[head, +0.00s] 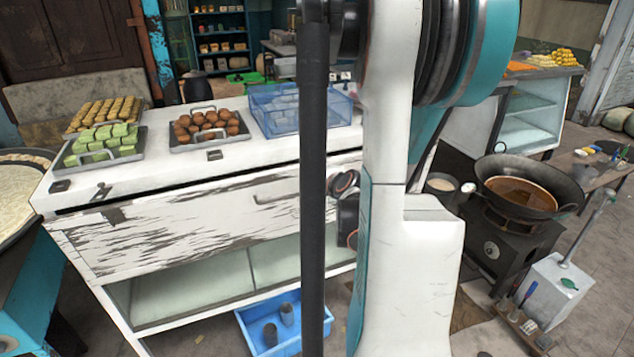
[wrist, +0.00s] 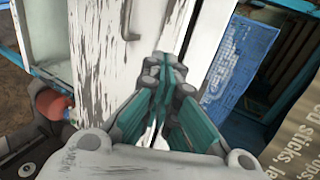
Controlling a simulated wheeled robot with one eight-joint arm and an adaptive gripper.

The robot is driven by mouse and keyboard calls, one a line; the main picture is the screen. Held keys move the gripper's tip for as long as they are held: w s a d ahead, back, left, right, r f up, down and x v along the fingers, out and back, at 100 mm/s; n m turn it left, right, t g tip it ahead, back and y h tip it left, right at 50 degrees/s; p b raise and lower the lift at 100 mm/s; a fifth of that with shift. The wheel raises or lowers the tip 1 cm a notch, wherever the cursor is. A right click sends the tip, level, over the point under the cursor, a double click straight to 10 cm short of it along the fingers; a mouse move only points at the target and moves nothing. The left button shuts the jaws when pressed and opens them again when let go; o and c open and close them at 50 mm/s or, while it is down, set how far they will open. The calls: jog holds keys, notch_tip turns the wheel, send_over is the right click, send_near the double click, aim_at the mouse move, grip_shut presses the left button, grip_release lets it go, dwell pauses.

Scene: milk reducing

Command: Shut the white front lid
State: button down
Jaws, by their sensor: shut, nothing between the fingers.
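The white front lid (head: 190,228) is the scratched, paint-worn panel on the front of the white counter. In the head view a dark gap shows along its top edge, under the countertop, widest at the left. Its right part is hidden behind my arm. In the wrist view the lid (wrist: 105,50) is large and close, with its handle (wrist: 132,20) to the left of my fingertips. My gripper (wrist: 168,65) is shut and empty, its tips over the lid near the dark gap. I cannot tell whether they touch it.
On the white countertop (head: 255,150) stand trays of green pieces (head: 100,142) and brown balls (head: 205,125), and a blue basket (head: 295,108). A blue bin (head: 262,322) sits low beneath. A wok (head: 525,185) on a stove stands to the right.

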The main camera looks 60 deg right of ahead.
aim_at(300, 164)
jog(key=x, duration=0.3)
jog(key=r+b+x, duration=0.1)
jog(key=x, duration=0.3)
jog(key=shift+w+d+r, duration=0.1)
jog(key=shift+w+d, duration=0.05)
jog(key=shift+w, duration=0.05)
jog(key=shift+w+d+r+b, duration=0.15)
jog(key=shift+w+d+b, duration=0.2)
jog(key=shift+w, duration=0.2)
jog(key=shift+w, duration=0.1)
jog(key=shift+w+d+r, duration=0.25)
jog(key=shift+w+d, duration=0.4)
jog(key=shift+w, duration=0.3)
jog(key=shift+s+a, duration=0.1)
